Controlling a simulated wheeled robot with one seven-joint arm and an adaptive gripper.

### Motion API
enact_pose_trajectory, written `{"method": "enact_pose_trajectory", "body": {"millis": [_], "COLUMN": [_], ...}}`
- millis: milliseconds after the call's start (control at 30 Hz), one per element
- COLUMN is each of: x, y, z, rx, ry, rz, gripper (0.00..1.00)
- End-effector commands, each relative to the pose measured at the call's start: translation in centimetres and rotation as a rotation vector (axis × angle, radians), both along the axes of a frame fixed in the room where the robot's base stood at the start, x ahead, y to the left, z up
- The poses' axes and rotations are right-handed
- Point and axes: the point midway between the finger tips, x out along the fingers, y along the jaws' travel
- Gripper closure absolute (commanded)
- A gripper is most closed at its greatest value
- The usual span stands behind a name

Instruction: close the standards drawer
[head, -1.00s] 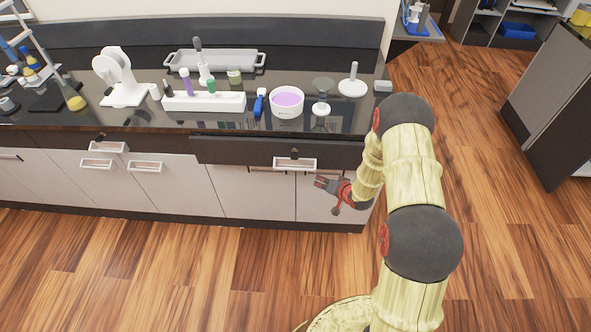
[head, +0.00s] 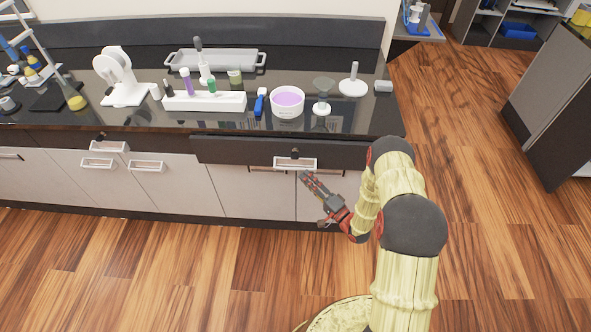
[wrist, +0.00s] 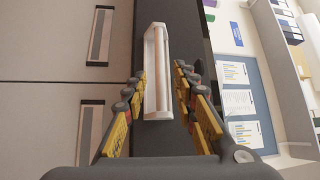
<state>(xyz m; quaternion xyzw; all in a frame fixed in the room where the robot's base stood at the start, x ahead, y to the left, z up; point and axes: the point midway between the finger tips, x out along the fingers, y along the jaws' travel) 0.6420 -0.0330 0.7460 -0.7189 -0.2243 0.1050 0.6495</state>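A wide dark drawer front (head: 235,151) sits under the counter and juts out a little from the cabinet, so the drawer stands slightly open. It bears a white bar handle (head: 295,164). No label is readable. My gripper (head: 306,178) is just below and in front of this handle in the head view. In the wrist view my gripper (wrist: 160,80) is open, with its fingers on either side of the line of the white handle (wrist: 157,100). The handle lies ahead between them; I cannot tell whether they touch it. The drawer's inside is hidden.
The black counter (head: 225,122) carries a white tube rack (head: 204,102), a bowl of purple liquid (head: 287,102) and other labware. Pale cabinet doors (head: 245,191) with handles lie below the drawer. The wooden floor (head: 190,265) in front is clear.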

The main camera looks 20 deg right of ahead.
Motion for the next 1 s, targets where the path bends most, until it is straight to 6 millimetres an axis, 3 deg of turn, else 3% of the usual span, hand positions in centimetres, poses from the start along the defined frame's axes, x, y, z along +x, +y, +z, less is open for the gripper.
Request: {"method": "enact_pose_trajectory", "body": {"millis": [433, 833, 1000], "x": [5.4, 6.1, 6.1], "y": [2.8, 3.2, 3.1], "z": [0.7, 0.9, 0.9], "rx": [-0.004, -0.004, -0.003], "ry": [-0.001, 0.0, 0.0], "rz": [-0.001, -0.001, -0.002], "gripper": [0.72, 0.73, 0.82]}}
